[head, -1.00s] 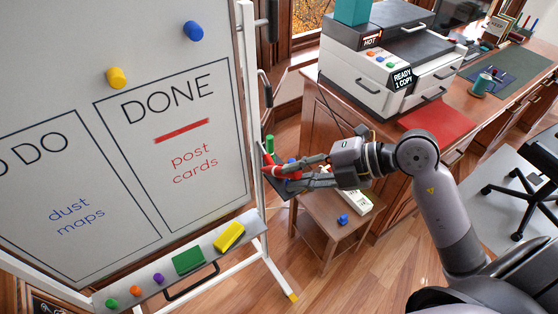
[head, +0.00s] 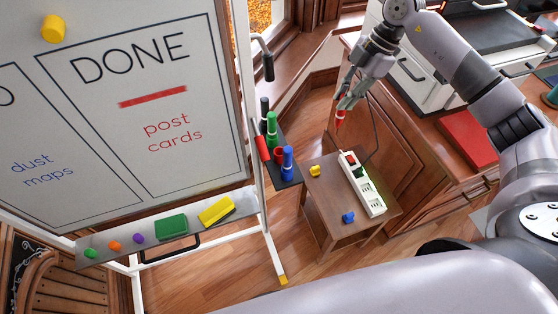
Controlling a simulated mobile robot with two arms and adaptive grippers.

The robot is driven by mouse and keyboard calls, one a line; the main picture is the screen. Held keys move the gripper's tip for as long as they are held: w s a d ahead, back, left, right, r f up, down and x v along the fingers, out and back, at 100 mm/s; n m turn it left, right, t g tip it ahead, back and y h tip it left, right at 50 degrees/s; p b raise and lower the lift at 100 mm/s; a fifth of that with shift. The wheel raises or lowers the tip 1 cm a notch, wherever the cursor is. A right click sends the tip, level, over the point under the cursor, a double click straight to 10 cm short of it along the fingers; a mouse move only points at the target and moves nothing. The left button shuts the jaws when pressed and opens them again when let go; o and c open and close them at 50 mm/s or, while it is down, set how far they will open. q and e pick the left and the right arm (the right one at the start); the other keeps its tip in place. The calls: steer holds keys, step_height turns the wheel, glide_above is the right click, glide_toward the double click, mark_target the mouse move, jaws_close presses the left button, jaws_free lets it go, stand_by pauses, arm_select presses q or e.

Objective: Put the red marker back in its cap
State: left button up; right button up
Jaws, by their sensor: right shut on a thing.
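My right gripper (head: 346,103) points down above the floor gap between the whiteboard and the desk. It is shut on the red marker (head: 340,118), whose red part hangs below the fingers. A dark marker holder (head: 284,178) is fixed beside the whiteboard, to the left of and below the gripper. A short red piece (head: 280,155), which looks like the cap, sits in it between the green marker (head: 271,130) and the blue marker (head: 288,163). The red marker and this cap are well apart. My left gripper is not in view.
A black marker (head: 264,108) and a leaning red cylinder (head: 262,147) are also at the holder. A small table (head: 331,205) below carries a white power strip (head: 362,185). The whiteboard (head: 150,130) stands left; the desk (head: 430,150) is right.

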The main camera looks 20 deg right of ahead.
steer(key=shift+w+d, duration=0.1)
steer(key=shift+d, duration=0.5)
steer(key=a+f+p, duration=0.1)
steer(key=a+p, duration=0.6)
steer(key=a, duration=1.1)
steer(key=shift+s+f, duration=0.2)
steer(key=shift+s, duration=0.15)
step_height(320, 180, down, 5)
steer(key=shift+r+p, duration=0.2)
steer(key=shift+p, duration=1.05)
jaws_close()
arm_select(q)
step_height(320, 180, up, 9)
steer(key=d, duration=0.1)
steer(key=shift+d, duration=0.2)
arm_select(e)
steer(key=shift+f, duration=0.3)
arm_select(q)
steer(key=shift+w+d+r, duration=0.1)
arm_select(e)
steer(key=o, duration=0.9)
jaws_free()
